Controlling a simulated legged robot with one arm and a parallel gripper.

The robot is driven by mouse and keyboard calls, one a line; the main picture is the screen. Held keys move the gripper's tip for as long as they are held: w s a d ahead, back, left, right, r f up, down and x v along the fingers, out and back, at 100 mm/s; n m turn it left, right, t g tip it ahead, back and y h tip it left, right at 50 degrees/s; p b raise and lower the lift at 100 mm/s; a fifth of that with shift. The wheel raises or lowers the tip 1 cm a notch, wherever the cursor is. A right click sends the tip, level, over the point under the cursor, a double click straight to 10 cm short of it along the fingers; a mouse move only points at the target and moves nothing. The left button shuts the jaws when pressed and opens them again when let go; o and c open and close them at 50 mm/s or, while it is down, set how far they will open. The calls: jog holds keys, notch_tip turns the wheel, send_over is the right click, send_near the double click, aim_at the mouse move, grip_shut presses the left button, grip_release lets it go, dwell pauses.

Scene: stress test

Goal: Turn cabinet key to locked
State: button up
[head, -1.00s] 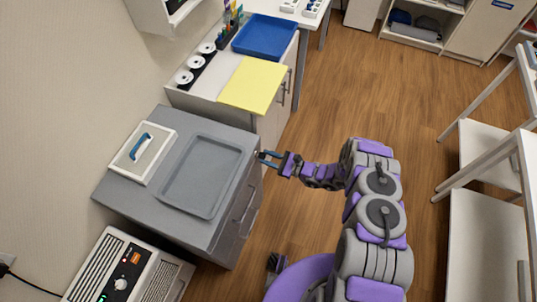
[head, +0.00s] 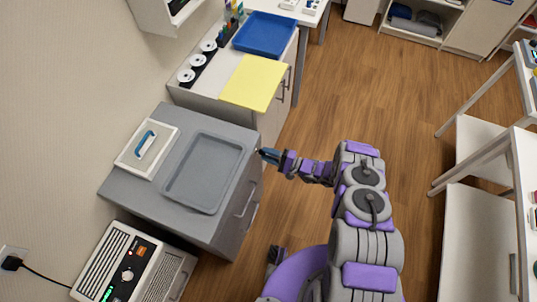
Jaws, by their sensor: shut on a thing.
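The grey cabinet (head: 118,188) stands at the left with a grey tray on its top and drawer handles on its right-hand front face. My gripper (head: 264,153) is at the upper far corner of that front face, its blue fingers touching or nearly touching it. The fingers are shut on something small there. The key and its lock are hidden by the fingers or too small to make out, so I cannot tell the key's angle.
On the cabinet lie a grey tray (head: 203,172) and a white box with a blue handle (head: 147,148). A white counter beyond holds a yellow board (head: 254,83) and a blue tray (head: 264,33). White shelving (head: 470,222) stands right. Wood floor (head: 360,85) between is clear.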

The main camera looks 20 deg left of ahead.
jog(key=shift+s+f+n, duration=0.1)
jog(key=shift+n, duration=0.95)
jog(key=shift+s+f+n, duration=0.1)
jog(key=shift+n, duration=0.95)
jog(key=shift+f, duration=0.1)
jog(key=o, duration=1.1)
jog(key=shift+w, duration=0.1)
jog(key=shift+c, duration=0.2)
jog(key=s+d+b, duration=0.1)
jog(key=d, duration=1.6)
jog(key=shift+s+d+f, duration=0.15)
jog(key=shift+d, duration=0.05)
